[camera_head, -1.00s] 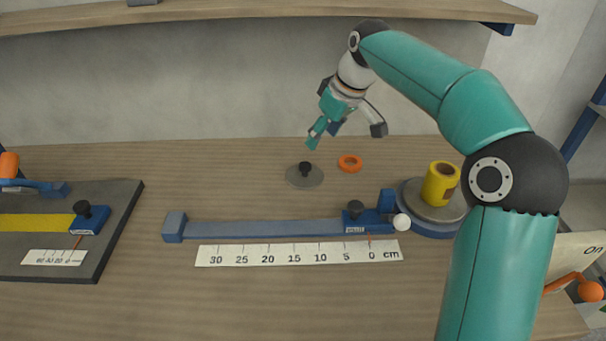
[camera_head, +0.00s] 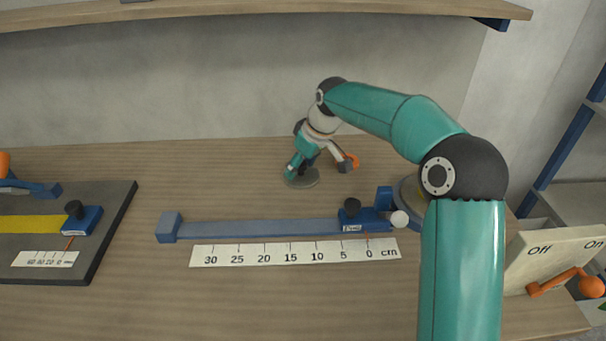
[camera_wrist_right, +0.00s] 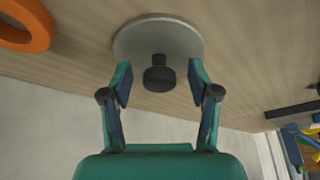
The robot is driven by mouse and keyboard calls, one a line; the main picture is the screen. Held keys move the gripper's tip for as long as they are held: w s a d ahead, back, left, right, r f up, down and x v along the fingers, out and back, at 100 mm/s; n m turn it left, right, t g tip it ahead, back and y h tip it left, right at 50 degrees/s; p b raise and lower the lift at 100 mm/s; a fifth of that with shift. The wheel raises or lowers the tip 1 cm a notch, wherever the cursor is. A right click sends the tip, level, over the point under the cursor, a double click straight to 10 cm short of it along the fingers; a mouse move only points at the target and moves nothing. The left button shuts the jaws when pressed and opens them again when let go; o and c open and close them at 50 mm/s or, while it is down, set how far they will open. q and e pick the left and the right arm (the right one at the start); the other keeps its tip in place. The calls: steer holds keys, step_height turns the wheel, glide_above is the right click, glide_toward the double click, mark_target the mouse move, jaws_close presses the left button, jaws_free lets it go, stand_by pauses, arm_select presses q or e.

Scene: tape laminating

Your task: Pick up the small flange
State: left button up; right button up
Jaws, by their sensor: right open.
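The small flange (camera_head: 301,181) is a grey disc with a black knob, lying on the table behind the blue rail. In the right wrist view the flange (camera_wrist_right: 185,36) shows its round plate, with the knob standing between my fingertips. My right gripper (camera_head: 316,172) is low over the flange in the head view and covers part of it. In the right wrist view my right gripper (camera_wrist_right: 159,82) is open, one finger on each side of the knob, with gaps to both. My left gripper is out of view.
An orange ring (camera_head: 351,161) lies close beside my right gripper, and it also shows in the wrist view (camera_wrist_right: 38,28). The blue rail (camera_head: 260,228) and a centimetre scale (camera_head: 290,253) lie in front. A dark board (camera_head: 118,215) is at left, an on/off lever box (camera_head: 556,252) at right.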

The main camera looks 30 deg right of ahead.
jaws_close()
stand_by(0.3)
steer(key=shift+r, duration=0.1)
